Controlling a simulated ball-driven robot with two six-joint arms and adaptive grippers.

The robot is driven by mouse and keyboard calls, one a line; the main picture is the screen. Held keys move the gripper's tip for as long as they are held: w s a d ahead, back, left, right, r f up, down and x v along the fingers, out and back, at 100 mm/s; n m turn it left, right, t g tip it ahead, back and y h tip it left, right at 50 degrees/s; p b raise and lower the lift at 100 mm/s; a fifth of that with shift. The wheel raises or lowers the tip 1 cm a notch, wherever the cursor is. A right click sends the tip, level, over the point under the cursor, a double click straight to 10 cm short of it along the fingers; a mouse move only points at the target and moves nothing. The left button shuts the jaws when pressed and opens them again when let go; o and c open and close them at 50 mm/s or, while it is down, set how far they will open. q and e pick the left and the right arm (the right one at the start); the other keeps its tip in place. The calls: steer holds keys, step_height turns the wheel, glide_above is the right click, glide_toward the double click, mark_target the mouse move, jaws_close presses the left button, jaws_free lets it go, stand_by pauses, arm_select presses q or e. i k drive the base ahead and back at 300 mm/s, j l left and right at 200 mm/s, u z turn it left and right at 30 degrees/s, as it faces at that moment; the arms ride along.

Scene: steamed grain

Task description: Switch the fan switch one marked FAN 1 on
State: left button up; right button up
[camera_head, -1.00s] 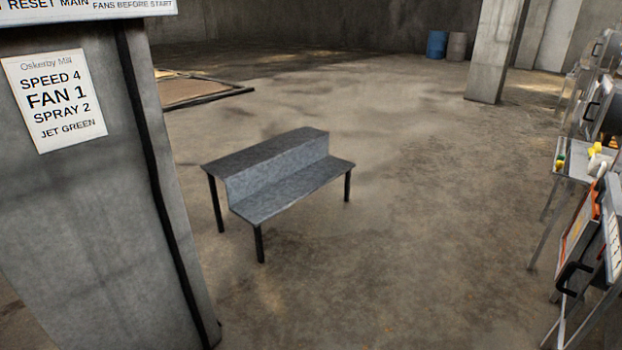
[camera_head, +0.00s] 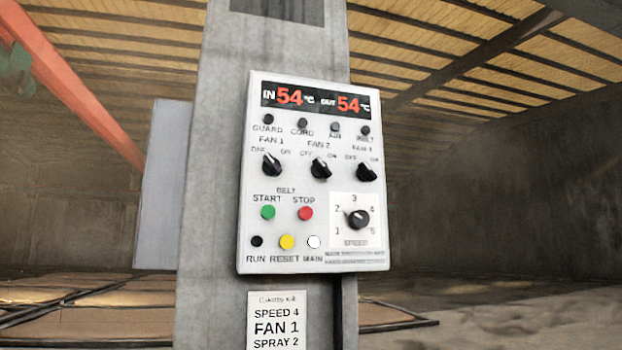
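The FAN 1 switch (camera_head: 271,165) is a black rotary knob at the upper left of a white control panel (camera_head: 245,225). Its pointer looks tilted to the upper left, towards OFF. The FAN 2 knob (camera_head: 321,169) and FAN 3 knob (camera_head: 367,170) sit in the same row to its right, with a similar tilt. The panel is fixed to a grey concrete pillar. Neither of my grippers is in view.
Below the knobs are a green START button (camera_head: 268,212), a red STOP button (camera_head: 306,213), a yellow RESET button (camera_head: 287,242) and a SPEED dial (camera_head: 358,219). A sheet reading SPEED 4, FAN 1, SPRAY 2 (camera_head: 275,335) hangs under the panel.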

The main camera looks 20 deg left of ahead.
mark_target(271, 165)
steer(key=i+l+u, duration=0.85)
steer(key=l+u, duration=0.4)
steer(key=l, duration=0.2)
